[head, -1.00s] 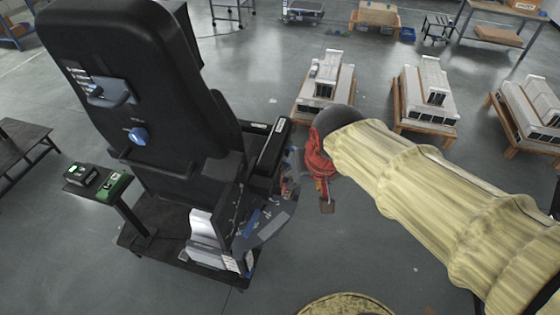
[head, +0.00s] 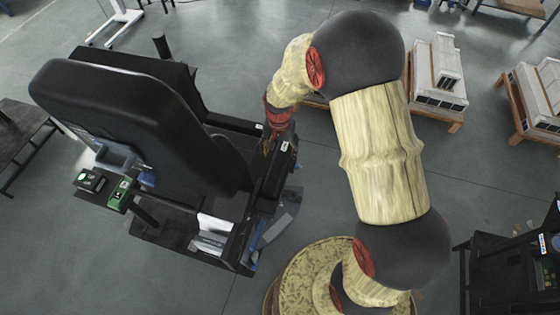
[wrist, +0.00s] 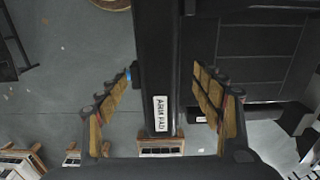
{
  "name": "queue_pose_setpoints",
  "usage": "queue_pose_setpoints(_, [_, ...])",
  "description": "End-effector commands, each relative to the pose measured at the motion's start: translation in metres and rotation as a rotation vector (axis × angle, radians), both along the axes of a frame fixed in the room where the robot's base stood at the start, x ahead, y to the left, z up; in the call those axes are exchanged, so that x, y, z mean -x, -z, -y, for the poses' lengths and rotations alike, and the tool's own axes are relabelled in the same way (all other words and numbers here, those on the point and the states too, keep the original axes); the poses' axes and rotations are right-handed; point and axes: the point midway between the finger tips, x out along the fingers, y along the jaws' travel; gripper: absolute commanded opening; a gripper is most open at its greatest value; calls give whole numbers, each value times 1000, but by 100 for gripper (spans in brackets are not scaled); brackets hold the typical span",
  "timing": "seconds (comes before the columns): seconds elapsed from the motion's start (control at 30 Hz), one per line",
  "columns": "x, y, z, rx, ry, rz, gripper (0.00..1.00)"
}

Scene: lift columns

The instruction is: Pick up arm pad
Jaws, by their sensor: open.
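The arm pad (wrist: 157,62) is a long black bar with a white "ARM PAD" label, running up the middle of the wrist view. In the head view, the arm pad (head: 273,178) lies along the right side of a black seat. My gripper (wrist: 162,75) is open, with one row of tan-padded fingers on each side of the pad and visible gaps to it. In the head view my gripper (head: 268,143) is over the far part of the seat's right side, and its fingers are hard to make out there.
The black seat back (head: 130,120) leans close on the left. A small stand with a green box (head: 121,194) is beside it. Pallets with white units (head: 437,85) stand at the right. A dark bench (head: 505,270) is at lower right. Grey floor between them is open.

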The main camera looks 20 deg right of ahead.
Motion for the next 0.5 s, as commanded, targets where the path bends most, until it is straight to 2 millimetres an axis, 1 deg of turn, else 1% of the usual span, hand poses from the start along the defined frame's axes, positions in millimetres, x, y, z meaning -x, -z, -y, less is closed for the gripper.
queue_pose_setpoints(0.17, [-1,19,2,0,0,-3,67])
queue_pose_setpoints(0.33, [-3,44,4,0,-1,-2,67])
queue_pose_setpoints(0.4, [-3,50,4,0,-1,0,67])
queue_pose_setpoints(0.5, [-3,55,4,0,-1,0,67])
